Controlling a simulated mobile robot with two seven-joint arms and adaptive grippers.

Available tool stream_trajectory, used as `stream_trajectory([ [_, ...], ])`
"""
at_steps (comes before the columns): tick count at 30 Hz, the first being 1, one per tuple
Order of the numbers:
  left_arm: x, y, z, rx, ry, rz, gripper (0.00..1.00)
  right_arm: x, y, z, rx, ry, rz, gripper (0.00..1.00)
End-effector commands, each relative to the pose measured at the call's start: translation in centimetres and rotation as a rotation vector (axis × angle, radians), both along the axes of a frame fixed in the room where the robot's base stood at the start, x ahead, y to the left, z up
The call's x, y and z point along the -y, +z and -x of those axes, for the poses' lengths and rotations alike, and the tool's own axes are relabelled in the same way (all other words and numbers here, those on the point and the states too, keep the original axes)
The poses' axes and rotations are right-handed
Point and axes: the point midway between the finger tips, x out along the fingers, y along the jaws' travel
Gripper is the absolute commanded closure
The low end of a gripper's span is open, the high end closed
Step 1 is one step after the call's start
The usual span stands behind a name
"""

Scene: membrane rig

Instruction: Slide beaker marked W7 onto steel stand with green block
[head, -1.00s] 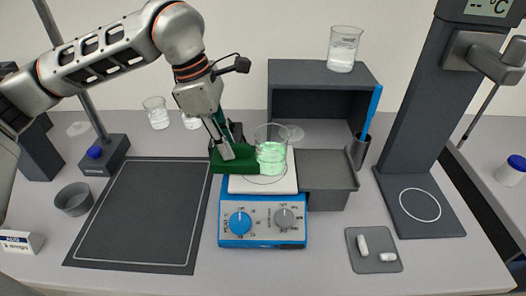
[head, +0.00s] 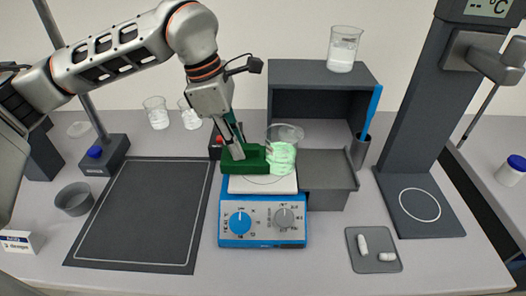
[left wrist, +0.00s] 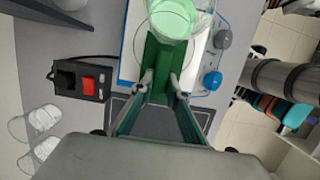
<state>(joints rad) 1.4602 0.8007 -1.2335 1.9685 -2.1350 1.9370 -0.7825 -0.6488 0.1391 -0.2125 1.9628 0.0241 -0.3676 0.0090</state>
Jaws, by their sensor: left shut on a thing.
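A glass beaker with pale green liquid (head: 283,158) stands upright on the right part of the white top of the blue hotplate (head: 262,232); no W7 mark is readable. My left gripper (head: 236,150) is shut on a green block (head: 246,162), low over the plate's left side. The block's right end is against or very near the beaker. The left wrist view shows the block (left wrist: 158,65) between the fingers (left wrist: 162,88), with the beaker (left wrist: 172,20) at its far end. A dark grey stand (head: 328,172), probably the steel stand, adjoins the hotplate's right side. My right gripper is not visible.
A dark open shelf (head: 325,75) stands behind, with a beaker (head: 343,50) on top. A holder with a blue stick (head: 359,150) is behind the stand's right side. A red switch box (left wrist: 88,85) sits beside the hotplate. The stand's top looks clear.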

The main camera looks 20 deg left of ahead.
Motion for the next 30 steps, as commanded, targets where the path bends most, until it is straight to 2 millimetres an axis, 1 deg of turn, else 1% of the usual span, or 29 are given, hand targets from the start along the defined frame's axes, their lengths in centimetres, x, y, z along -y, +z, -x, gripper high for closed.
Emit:
stream_trajectory([
  [22,2.3,0.1,-0.6,0.001,-0.001,0.001,1.0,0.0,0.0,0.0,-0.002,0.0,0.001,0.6],
  [30,2.8,0.1,-0.8,0.002,0.0,0.0,1.0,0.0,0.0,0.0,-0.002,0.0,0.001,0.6],
])
